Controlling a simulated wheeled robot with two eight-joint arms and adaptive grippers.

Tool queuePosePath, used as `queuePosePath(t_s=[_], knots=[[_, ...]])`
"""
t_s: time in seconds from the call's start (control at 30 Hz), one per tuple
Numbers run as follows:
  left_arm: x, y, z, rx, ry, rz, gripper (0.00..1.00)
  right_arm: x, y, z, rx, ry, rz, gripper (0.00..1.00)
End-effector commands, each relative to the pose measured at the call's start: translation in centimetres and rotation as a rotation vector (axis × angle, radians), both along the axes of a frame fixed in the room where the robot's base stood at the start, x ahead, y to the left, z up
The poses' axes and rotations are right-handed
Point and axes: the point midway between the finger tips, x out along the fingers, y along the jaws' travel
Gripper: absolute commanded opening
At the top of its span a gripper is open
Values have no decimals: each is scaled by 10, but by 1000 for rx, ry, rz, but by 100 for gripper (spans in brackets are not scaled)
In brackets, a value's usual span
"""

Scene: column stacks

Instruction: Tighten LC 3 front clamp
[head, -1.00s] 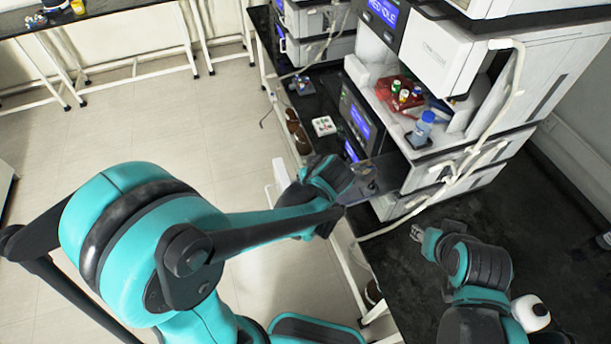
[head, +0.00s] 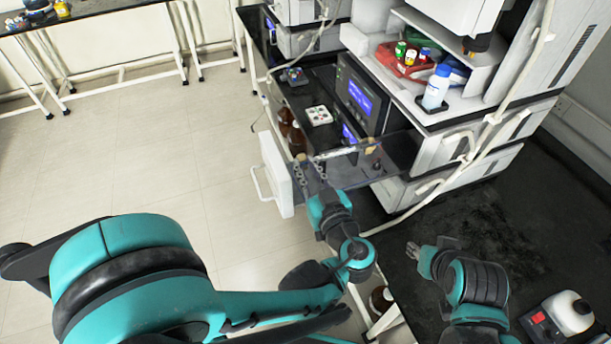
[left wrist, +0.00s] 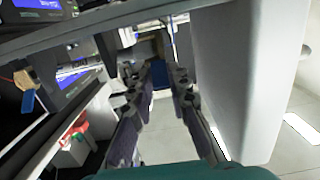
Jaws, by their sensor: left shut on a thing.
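My left gripper (head: 306,170) is at the front of the lower instrument unit (head: 395,150), beside its open white door (head: 277,170). In the left wrist view its two fingers (left wrist: 163,78) reach in along the inner side of the white door (left wrist: 243,75). I cannot make out clearly whether this part is the front clamp. No LC 3 label is readable. My right gripper (head: 413,252) is over the black bench at the right; its finger gap is too small to judge.
A blue-capped bottle (head: 437,88) and a red tray (head: 400,62) with vials stand on the unit. A white vial tray (head: 319,115) and brown bottles (head: 291,133) are behind my left gripper. A white tube (head: 455,185) hangs over the front. The black bench (head: 480,215) is mostly clear.

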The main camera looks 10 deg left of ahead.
Motion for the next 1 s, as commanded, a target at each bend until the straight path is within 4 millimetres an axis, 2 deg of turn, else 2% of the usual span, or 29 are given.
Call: queuePosePath(t_s=[0.03,0.2,0.77,0.8,0.83,0.87,1.0], knots=[[-1,-1,-8,6,-11,-1,0,0,0,-10,0,0,0,37],[-2,-1,-8,34,-53,-1,0,0,0,-20,0,0,0,37],[-2,-1,-6,48,-73,0,0,0,0,-24,0,0,0,37],[-2,-1,-6,48,-73,0,27,0,0,-24,0,0,0,37],[-2,-1,-6,48,-73,0,35,0,0,-24,0,0,0,37],[-2,-1,-6,49,-73,0,38,0,0,-24,0,0,0,37],[-2,-1,-5,50,-74,0,38,0,0,-24,0,0,0,37]])
